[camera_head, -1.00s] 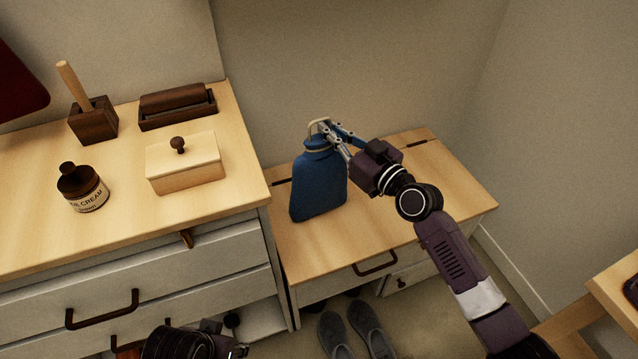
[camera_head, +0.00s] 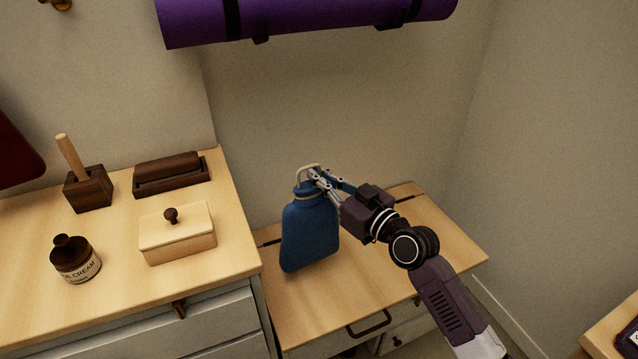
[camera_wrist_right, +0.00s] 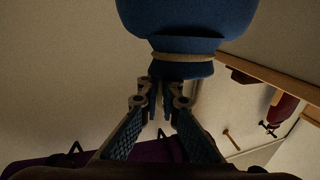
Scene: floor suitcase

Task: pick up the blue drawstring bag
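The blue drawstring bag (camera_head: 311,232) hangs upright, a little above the low wooden bench, with a tan cord (camera_head: 307,170) at its neck. My right gripper (camera_head: 314,176) is shut on the bag's gathered top, by the cord. In the right wrist view the finger tips (camera_wrist_right: 160,88) are close together at the neck of the bag (camera_wrist_right: 185,22). The gathered cloth between the fingers is mostly hidden. My left gripper is not in view.
The bench (camera_head: 370,285) is clear below the bag. A taller cabinet on the left bears a lidded box (camera_head: 180,238), a jar (camera_head: 75,262), a dark tray (camera_head: 172,174) and a block with a wooden handle (camera_head: 88,190). A purple roll (camera_head: 310,18) is above on the wall.

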